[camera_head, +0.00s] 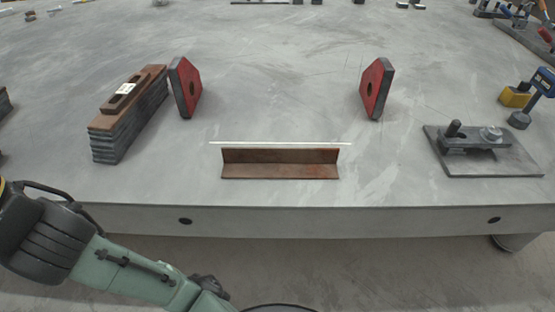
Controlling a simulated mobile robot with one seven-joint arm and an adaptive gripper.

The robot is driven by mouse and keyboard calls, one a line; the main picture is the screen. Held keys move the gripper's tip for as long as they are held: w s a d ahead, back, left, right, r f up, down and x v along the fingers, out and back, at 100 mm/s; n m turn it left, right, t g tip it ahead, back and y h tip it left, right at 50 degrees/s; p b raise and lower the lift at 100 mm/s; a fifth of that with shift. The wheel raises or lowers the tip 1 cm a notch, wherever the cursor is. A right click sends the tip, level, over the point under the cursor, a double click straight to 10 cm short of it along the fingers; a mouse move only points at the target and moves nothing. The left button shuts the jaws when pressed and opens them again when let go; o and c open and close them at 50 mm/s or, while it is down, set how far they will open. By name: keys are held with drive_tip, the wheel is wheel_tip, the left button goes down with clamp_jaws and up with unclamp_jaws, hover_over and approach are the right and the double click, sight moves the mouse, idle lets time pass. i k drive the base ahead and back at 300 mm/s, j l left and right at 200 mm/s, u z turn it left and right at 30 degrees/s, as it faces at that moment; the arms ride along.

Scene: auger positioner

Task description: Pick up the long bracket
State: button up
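The long bracket (280,171) is a rusty brown angle piece. It lies lengthwise near the front edge of the grey table, in the middle of the camera_head view. One flange lies flat toward the front and the other stands up behind it. A thin pale line runs on the table just behind it. My arm reaches in from the lower left, below the table's front edge. My gripper is not visible; the arm runs out of the bottom of the picture. Nothing touches the bracket.
Two red and black magnet blocks (187,88) and (376,88) stand behind the bracket. A stack of dark plates (117,138) is left. A clamp plate (512,162) is right, near a yellow block (515,97). The table (280,110) is clear between the magnets.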

sight(272, 163)
drive_tip(key=l+u, duration=0.4)
drive_tip(key=l, duration=0.2)
drive_tip(key=l+u, duration=0.4)
drive_tip(key=l, duration=0.25)
drive_tip(key=l+u, duration=0.4)
drive_tip(key=l, duration=0.2)
